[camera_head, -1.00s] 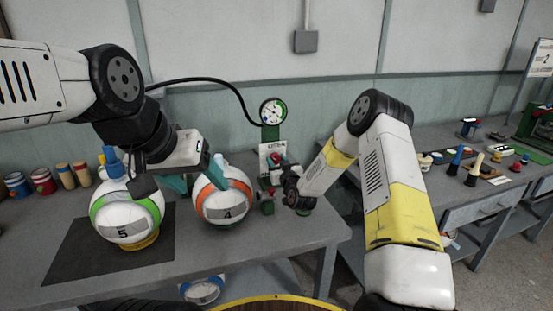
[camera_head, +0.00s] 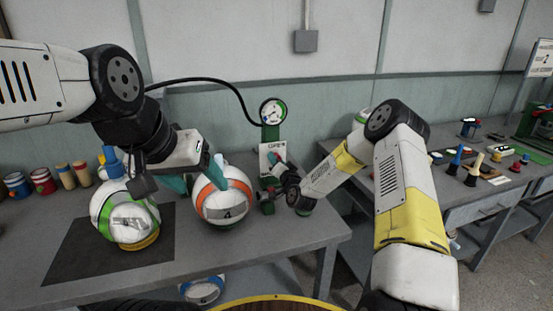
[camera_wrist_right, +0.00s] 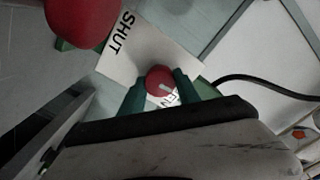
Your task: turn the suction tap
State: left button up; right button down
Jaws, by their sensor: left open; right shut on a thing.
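In the right wrist view, my right gripper (camera_wrist_right: 160,92) is shut on a small red tap knob (camera_wrist_right: 159,80) with a pale line on it. Its green fingers sit on both sides of the knob. A white label (camera_wrist_right: 122,58) behind it reads SHUT on one side, with partly hidden letters by the knob. In the head view, my right gripper (camera_head: 279,178) is at the green gauge stand (camera_head: 270,138), whose label (camera_head: 272,150) is partly covered. My left gripper (camera_head: 196,178) is open, between the ball with a green band (camera_head: 124,211) and the orange-banded ball 4 (camera_head: 222,203).
A larger red knob (camera_wrist_right: 76,18) is near the right gripper. A round gauge (camera_head: 272,112) tops the stand, with a black hose running left. The green-banded ball rests on a yellow ring (camera_head: 140,242) on a dark mat (camera_head: 80,252). Tins (camera_head: 42,180) stand at the left.

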jog(key=shift+m, duration=0.4)
jog(key=c, duration=0.9)
grip_release()
jog(key=v, duration=0.8)
jog(key=shift+w+r, duration=0.1)
jog(key=shift+r, duration=0.05)
